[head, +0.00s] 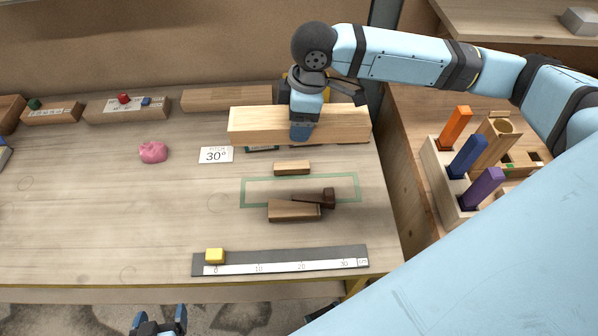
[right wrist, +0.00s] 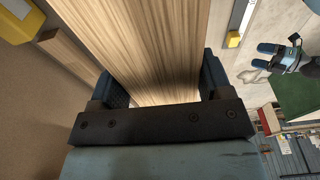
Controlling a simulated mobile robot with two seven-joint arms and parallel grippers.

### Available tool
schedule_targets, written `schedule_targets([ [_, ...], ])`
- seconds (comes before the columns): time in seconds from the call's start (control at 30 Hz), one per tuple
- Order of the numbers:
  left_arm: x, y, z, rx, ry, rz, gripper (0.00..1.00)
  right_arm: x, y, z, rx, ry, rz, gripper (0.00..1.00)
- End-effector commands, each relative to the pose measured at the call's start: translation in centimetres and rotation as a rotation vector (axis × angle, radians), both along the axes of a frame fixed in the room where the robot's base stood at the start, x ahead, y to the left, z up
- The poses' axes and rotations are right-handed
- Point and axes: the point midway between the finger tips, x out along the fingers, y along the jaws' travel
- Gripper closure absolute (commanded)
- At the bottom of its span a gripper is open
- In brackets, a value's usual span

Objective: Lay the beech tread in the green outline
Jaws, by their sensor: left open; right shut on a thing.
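The beech tread (head: 255,124), a long pale board, is held by my right gripper (head: 303,132) above the back right of the bench. In the right wrist view the tread (right wrist: 155,45) runs between the two fingers, which are shut on it. The green outline (head: 243,192) lies on the bench in front of the tread. Two brown wood blocks, a small one (head: 292,168) and a larger one (head: 293,211), lie at its back and front edges. My left gripper (head: 160,322) is open and empty, off the front edge.
A ruler strip (head: 290,265) with a yellow block (head: 215,256) lies along the front. A 30° card (head: 216,155) and pink lump (head: 153,152) lie left. A rack of coloured pegs (head: 447,185) stands right. The bench's left middle is clear.

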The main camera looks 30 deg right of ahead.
Motion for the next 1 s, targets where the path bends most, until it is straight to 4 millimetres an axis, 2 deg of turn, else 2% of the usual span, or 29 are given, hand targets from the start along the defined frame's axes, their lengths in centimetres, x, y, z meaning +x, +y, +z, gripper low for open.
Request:
schedule_targets([
  [0.07, -0.3, 0.0, -0.2, 0.000, 0.006, 0.000, 0.17, -0.1, 0.0, -0.3, -0.001, 0.002, 0.015, 0.79],
  [0.17, -0.5, 0.1, -0.2, 0.002, 0.011, 0.000, 0.17, -0.1, -0.1, -2.0, 0.000, 0.006, 0.018, 0.79],
  [0.6, -0.5, 0.4, 0.2, 0.007, 0.012, 0.003, 0.17, -0.1, 0.0, -12.7, -0.001, 0.004, 0.016, 0.79],
  [0.73, -0.4, 0.4, 0.4, 0.007, 0.009, 0.004, 0.17, -0.1, 0.0, -14.6, 0.000, 0.000, 0.016, 0.79],
  [1.0, -0.4, 0.3, 0.5, 0.006, 0.008, 0.005, 0.17, -0.1, 0.0, -16.4, 0.001, 0.001, 0.016, 0.79],
])
